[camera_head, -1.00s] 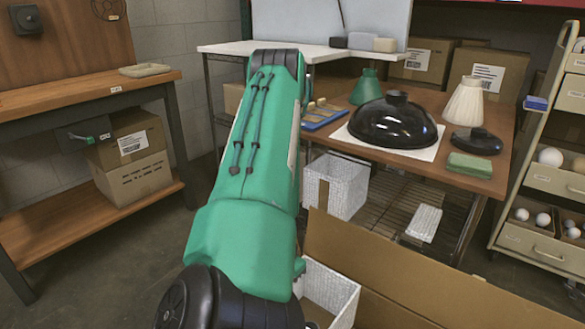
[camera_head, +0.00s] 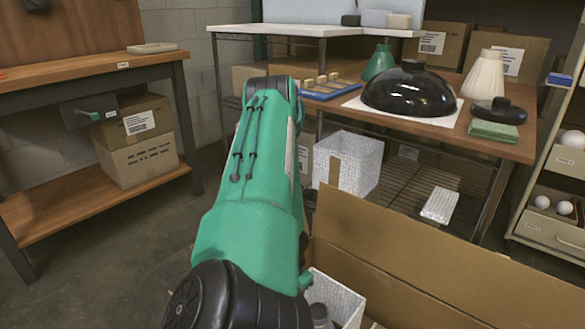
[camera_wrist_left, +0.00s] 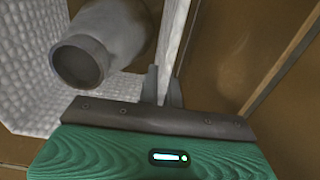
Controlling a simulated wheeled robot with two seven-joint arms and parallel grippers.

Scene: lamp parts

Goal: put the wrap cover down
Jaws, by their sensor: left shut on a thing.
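The wrap cover (camera_head: 343,296) is a white, bubble-textured, open-topped box at the lower middle of the head view, partly cut off and inside the big cardboard carton (camera_head: 400,262). In the left wrist view its thin wall (camera_wrist_left: 174,38) runs between the fingers of my left gripper (camera_wrist_left: 162,84), which is shut on it. A grey, rounded part with a round open end (camera_wrist_left: 82,62) lies between the cover's walls; its top also shows in the head view. Whether the cover touches the carton floor is hidden. In the head view my left arm hides the left gripper. My right gripper is out of view.
The carton's tall flap rises right of the cover. Behind it stands a wire-shelf table (camera_head: 525,148) with a black dome shade (camera_head: 410,92), a green shade and a cream shade. Another white wrapped box (camera_head: 366,165) stands below it. A wooden bench (camera_head: 95,70) is at left.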

